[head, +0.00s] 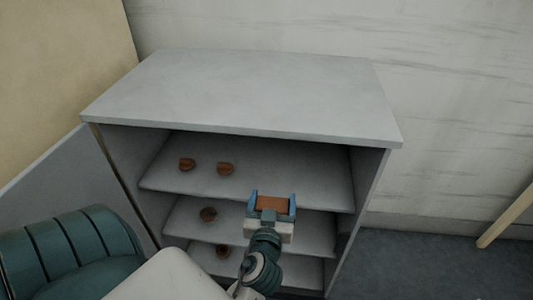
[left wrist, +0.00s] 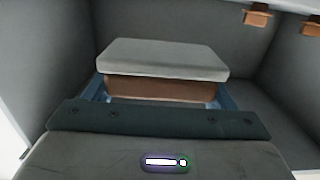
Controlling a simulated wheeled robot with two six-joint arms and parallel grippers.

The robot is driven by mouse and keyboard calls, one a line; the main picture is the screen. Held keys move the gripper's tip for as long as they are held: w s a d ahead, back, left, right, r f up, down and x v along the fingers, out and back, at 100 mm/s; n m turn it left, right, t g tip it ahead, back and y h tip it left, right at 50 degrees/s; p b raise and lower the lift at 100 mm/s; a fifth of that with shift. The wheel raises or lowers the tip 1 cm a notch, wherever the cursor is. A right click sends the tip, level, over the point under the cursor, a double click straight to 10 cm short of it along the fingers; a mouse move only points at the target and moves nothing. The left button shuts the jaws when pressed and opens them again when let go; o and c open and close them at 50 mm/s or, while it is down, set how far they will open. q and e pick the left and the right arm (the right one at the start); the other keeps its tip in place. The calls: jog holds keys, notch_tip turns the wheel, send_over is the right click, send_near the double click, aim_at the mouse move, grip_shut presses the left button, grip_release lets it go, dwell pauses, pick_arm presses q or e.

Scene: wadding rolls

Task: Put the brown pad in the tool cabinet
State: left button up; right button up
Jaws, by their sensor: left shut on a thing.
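The brown pad (head: 272,203) is between the blue fingers of my left gripper (head: 272,205), which is shut on it. In the left wrist view the pad (left wrist: 158,90) shows a brown side and a pale grey face, with parts of the blue fingers at its two ends. The tool cabinet (head: 240,95) is grey, with an open front and several shelves. In the head view my gripper overlaps the right part of the shelves; I cannot tell how far inside it is. My right gripper is not in view.
Small brown round things (head: 187,164) (head: 225,169) sit on the upper shelf at left. Others (head: 208,214) (head: 223,251) are on lower shelves. The right part of the upper shelf (head: 315,180) is bare. A wooden bar (head: 508,215) leans at far right.

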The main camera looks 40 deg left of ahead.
pick_arm(q)
jog(key=p, duration=0.3)
send_over(287, 183)
jog(key=shift+s+f, duration=0.2)
jog(key=shift+f, duration=0.3)
jog(key=shift+w+a+f, duration=0.1)
jog(key=shift+w+f, duration=0.05)
jog(key=shift+w, duration=0.1)
jog(key=shift+f, duration=1.75)
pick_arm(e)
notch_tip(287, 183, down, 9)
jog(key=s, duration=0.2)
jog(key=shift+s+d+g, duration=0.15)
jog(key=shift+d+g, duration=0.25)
pick_arm(q)
jog(key=shift+b, duration=0.3)
jog(key=shift+f, duration=0.1)
jog(key=o, duration=1)
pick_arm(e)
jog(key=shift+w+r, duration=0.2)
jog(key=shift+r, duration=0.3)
